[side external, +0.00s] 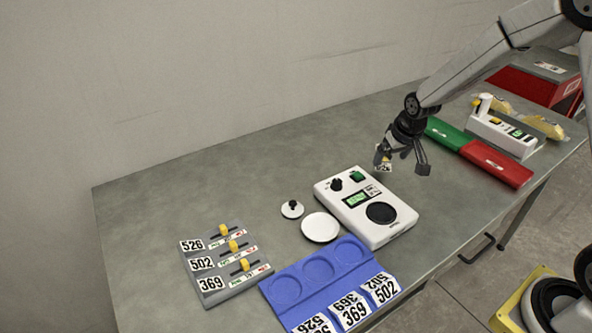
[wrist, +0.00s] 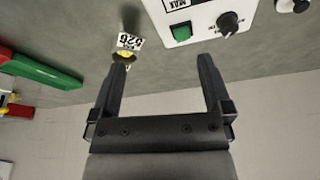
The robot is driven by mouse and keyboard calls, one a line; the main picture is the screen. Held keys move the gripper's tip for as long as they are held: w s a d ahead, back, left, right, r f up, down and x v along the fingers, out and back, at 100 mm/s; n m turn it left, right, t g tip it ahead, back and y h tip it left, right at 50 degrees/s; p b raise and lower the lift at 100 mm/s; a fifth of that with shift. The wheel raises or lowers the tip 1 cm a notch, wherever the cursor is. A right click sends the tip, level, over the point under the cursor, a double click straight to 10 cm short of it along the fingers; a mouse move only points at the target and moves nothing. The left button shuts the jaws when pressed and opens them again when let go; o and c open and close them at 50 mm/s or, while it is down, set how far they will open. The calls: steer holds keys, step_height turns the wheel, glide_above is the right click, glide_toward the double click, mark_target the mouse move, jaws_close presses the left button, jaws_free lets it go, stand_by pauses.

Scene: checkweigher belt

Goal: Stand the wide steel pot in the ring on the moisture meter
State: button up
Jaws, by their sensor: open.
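The moisture meter (side external: 366,207) is a white box with a green display, a black knob and a round black ring or dish (side external: 381,212). Part of it shows at the top of the wrist view (wrist: 205,15). My gripper (side external: 403,163) is open and empty above the table behind the meter; its fingers also show in the wrist view (wrist: 162,64). A small item with a number tag and a yellow part (wrist: 128,43) is just beyond one fingertip. I cannot make out a wide steel pot; I cannot tell whether this tagged item belongs to it.
A blue tray (side external: 335,258) with round recesses and number cards lies in front. Left are a grey rack (side external: 217,283) with yellow clips, a white disc (side external: 320,228) and a small knobbed lid (side external: 292,209). Green (side external: 447,134) and red (side external: 497,164) bars lie right. The back left table is clear.

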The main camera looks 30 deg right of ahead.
steer(key=w+d+f+m, duration=0.1)
steer(key=w+d+f, duration=0.2)
steer(key=w+d, duration=0.1)
steer(key=w+d+f+m+h, duration=0.1)
steer(key=w+d+f, duration=0.2)
steer(key=w+d, duration=0.2)
steer(key=shift+d+f, duration=0.25)
steer(key=shift+d, duration=0.8)
steer(key=shift+f, duration=0.1)
steer(key=shift+x, duration=1.2)
steer(key=shift+w, duration=0.15)
steer(key=shift+t, duration=0.3)
steer(key=shift+x, duration=2.55)
steer(key=shift+a, duration=0.15)
steer(key=shift+c, duration=0.2)
steer(key=c, duration=1.2)
steer(key=shift+c, duration=0.2)
